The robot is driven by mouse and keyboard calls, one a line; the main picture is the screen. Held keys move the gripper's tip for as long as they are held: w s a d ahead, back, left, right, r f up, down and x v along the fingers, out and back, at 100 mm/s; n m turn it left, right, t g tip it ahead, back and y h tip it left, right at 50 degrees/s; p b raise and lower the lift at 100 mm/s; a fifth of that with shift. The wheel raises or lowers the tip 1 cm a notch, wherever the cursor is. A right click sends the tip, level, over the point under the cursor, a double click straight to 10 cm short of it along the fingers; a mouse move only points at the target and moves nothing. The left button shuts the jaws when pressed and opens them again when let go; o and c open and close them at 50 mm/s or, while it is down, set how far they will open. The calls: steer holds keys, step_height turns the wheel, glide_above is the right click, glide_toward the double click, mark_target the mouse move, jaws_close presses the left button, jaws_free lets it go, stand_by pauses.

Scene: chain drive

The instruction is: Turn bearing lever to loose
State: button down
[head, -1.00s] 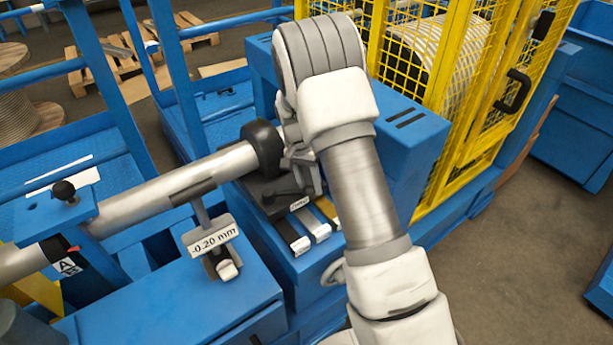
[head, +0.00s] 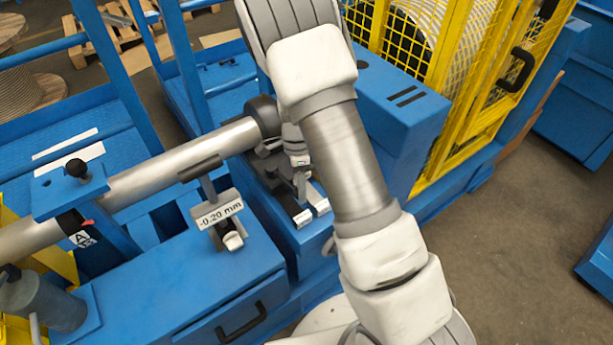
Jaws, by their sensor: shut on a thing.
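The bearing lever (head: 276,180) is a small dark lever on a dark block, just past the black end cap (head: 264,116) of the long silver roller (head: 180,166). It shows only in part; my arm and gripper cover most of it. My gripper (head: 301,190) points down over this block and is shut, apparently on the lever. The contact itself is hard to make out, and I cannot read the lever's setting.
Pale strips (head: 318,200) lie beside the block on the blue frame. A gauge sign (head: 219,214) reads -0.20 mm. A black-knobbed blue clamp (head: 76,168) sits over the roller at left. A yellow mesh guard (head: 440,70) stands at upper right.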

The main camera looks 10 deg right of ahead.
steer(key=shift+s+a+m+y+p, duration=0.15)
steer(key=shift+s+a+m+p, duration=0.1)
steer(key=shift+a+m, duration=0.35)
steer(key=shift+s+a+m+y+p, duration=0.15)
steer(key=shift+a+m+p, duration=0.1)
steer(key=shift+a+m, duration=0.3)
steer(key=shift+a, duration=0.1)
steer(key=shift+c, duration=2.2)
jaws_free()
steer(key=shift+w+a, duration=0.1)
steer(key=shift+r, duration=0.1)
steer(key=shift+r, duration=0.25)
steer(key=w+d+r+p, duration=0.1)
steer(key=w+r+p, duration=0.1)
steer(key=r, duration=1.4)
steer(key=shift+w+r, duration=0.25)
steer(key=shift+w, duration=0.3)
steer(key=shift+d+r, duration=0.1)
